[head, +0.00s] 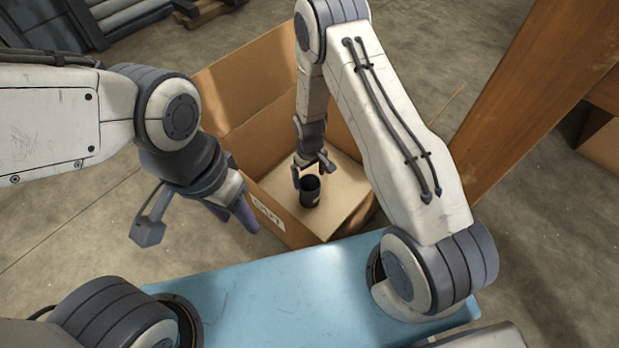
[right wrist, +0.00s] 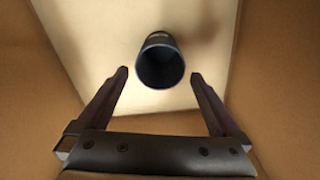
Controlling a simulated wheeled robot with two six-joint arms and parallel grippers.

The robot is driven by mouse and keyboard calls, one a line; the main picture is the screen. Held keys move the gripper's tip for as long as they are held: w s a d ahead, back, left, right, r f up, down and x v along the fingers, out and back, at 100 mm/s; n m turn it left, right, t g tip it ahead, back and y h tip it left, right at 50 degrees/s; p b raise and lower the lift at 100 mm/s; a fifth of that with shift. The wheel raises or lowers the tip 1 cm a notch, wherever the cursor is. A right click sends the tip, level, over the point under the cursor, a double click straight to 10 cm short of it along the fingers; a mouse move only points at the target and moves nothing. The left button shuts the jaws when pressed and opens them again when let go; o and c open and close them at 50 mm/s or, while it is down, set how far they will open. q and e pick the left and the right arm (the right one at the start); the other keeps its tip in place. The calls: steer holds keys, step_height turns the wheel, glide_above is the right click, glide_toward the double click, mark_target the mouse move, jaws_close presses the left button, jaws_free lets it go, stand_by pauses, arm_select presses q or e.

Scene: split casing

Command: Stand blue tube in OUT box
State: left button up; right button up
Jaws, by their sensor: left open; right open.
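The tube (head: 310,191) looks dark, nearly black-blue, and stands upright inside the cardboard OUT box (head: 299,233), on its pale floor. In the right wrist view its open round mouth (right wrist: 160,66) faces the camera. My right gripper (head: 311,172) is inside the box, open, just above and behind the tube. In the right wrist view the two fingertips (right wrist: 160,76) are apart on either side of the tube's mouth, with gaps showing on both sides. My left gripper (head: 195,222) is open and empty, left of the box.
The box flaps stand open, with a tall flap (head: 245,75) at the back left. A light blue surface (head: 280,285) lies in front of the box. A brown wooden post or panel (head: 530,95) rises at right. Concrete floor surrounds the box.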

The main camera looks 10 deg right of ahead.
steer(key=s+a+r+p, duration=0.1)
steer(key=s+a+r, duration=0.15)
steer(key=r, duration=0.55)
steer(key=s+a+r+n, duration=0.1)
steer(key=s+a+r, duration=0.15)
steer(key=r, duration=0.55)
steer(key=s+a+r+p, duration=0.1)
steer(key=s+a+r, duration=0.15)
steer(key=r, duration=0.55)
arm_select(q)
step_height(320, 180, up, 3)
arm_select(e)
steer(key=s+r+n, duration=0.1)
steer(key=s+r, duration=0.5)
steer(key=s, duration=0.2)
steer(key=s+r+n+y, duration=0.1)
steer(key=s+r, duration=0.5)
steer(key=s, duration=0.3)
steer(key=shift+a+r, duration=0.25)
steer(key=shift+a, duration=0.1)
steer(key=shift+s, duration=0.1)
